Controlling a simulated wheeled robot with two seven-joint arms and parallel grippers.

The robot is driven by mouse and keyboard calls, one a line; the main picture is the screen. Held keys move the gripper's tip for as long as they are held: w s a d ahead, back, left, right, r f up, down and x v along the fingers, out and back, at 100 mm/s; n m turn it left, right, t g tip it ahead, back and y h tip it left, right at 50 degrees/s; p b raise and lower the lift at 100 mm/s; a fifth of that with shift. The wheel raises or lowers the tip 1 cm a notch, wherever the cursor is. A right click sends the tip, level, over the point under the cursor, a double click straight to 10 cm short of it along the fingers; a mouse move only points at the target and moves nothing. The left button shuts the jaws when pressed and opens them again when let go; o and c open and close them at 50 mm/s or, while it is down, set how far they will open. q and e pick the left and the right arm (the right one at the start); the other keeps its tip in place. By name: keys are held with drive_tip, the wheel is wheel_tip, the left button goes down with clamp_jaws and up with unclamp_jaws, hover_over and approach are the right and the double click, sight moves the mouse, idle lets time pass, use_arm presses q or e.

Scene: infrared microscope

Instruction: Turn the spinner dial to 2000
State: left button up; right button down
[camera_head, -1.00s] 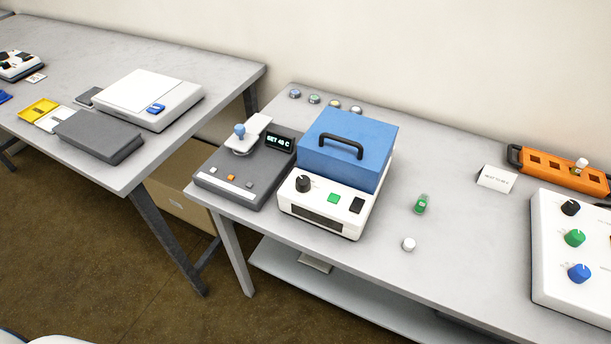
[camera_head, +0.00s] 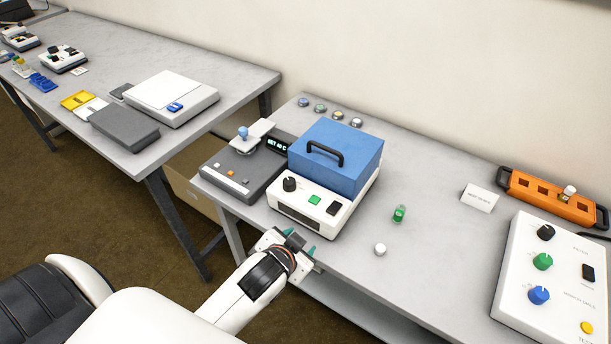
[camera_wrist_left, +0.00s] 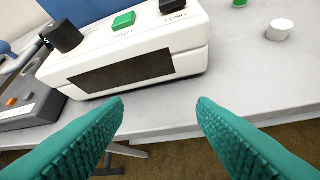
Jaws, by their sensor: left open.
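The spinner is a white box (camera_head: 316,221) with a blue lid (camera_head: 352,170) and a black handle on top. Its black dial (camera_head: 290,184) is on the left of the sloped panel, beside a green button (camera_head: 315,199) and a black switch (camera_head: 335,208). In the left wrist view the dial (camera_wrist_left: 63,36) is at the upper left, and its scale cannot be read. My left gripper (camera_head: 297,243) is in front of the spinner at the table's front edge. Its teal fingers (camera_wrist_left: 160,115) are apart and empty, touching nothing. My right gripper is not in view.
A grey device (camera_head: 242,174) with a lit display stands close left of the spinner. A green vial (camera_head: 399,213) and a white cap (camera_head: 380,249) are to its right. A white control box (camera_head: 560,280) and an orange rack (camera_head: 550,197) are farther right.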

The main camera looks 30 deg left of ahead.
use_arm(q)
drive_tip(key=w+d+r+m+t+h, duration=0.1)
drive_tip(key=w+d+r+m+t, duration=0.2)
drive_tip(key=w+r+t, duration=0.55)
drive_tip(key=w+d+r+m+g+h, duration=0.1)
drive_tip(key=d+r+m+g+h, duration=0.3)
drive_tip(key=d+r+m+h, duration=0.55)
drive_tip(key=w+d+r+m+g+h, duration=0.1)
drive_tip(key=d+r+m+g+h, duration=0.3)
drive_tip(key=r+m+h, duration=0.65)
drive_tip(key=m+g+y, duration=0.8)
drive_tip(key=g+y, duration=0.3)
drive_tip(key=y, duration=0.9)
hover_over(289, 180)
wheel_tip(289, 180, down, 12)
wheel_tip(289, 180, down, 10)
drive_tip(key=p, duration=0.3)
drive_tip(key=shift+r, duration=0.15)
drive_tip(key=shift+f, duration=0.7)
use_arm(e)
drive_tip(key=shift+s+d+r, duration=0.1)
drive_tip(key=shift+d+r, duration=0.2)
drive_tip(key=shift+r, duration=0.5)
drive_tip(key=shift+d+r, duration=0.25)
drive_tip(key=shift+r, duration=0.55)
